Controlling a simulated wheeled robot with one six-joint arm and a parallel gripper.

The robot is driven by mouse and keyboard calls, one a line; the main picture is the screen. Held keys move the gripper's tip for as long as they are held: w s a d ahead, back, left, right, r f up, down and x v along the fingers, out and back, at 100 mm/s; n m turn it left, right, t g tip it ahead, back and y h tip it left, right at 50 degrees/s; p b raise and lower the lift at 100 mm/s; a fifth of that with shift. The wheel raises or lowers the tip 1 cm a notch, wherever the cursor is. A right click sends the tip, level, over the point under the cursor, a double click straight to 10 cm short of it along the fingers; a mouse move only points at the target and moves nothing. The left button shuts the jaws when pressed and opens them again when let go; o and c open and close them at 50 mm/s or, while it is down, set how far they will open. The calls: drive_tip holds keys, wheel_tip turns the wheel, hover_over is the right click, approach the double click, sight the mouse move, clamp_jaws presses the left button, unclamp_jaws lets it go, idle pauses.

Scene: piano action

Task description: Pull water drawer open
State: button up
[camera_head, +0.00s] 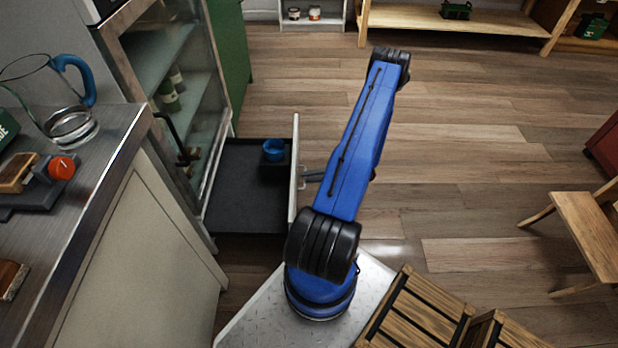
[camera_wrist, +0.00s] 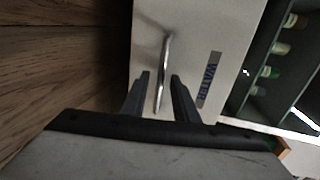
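The water drawer (camera_head: 248,205) is pulled out from under the glass-fronted cabinet. Its dark interior shows, with a blue cup (camera_head: 273,150) inside near the front. Its pale front panel (camera_head: 295,170) faces my arm, edge-on in the head view. In the wrist view the drawer front (camera_wrist: 212,28) carries a "WATER" label (camera_wrist: 208,80) and a metal bar handle (camera_wrist: 165,62). My gripper (camera_wrist: 160,76) has one finger on each side of the handle, with visible gaps, so it is open around it. In the head view my gripper is mostly hidden behind my blue arm.
A counter (camera_head: 105,165) at the left holds a glass jug (camera_head: 72,125) with a blue handle. The glass-fronted cabinet (camera_head: 175,75) stands above the drawer. A wooden chair (camera_head: 580,235) stands at the right, and slatted wooden crates (camera_head: 415,310) are at the bottom. Open floor lies right of my arm.

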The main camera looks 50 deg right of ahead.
drive_tip(key=v, duration=1.7)
drive_tip(key=shift+s, duration=0.25)
drive_tip(key=shift+d, duration=0.1)
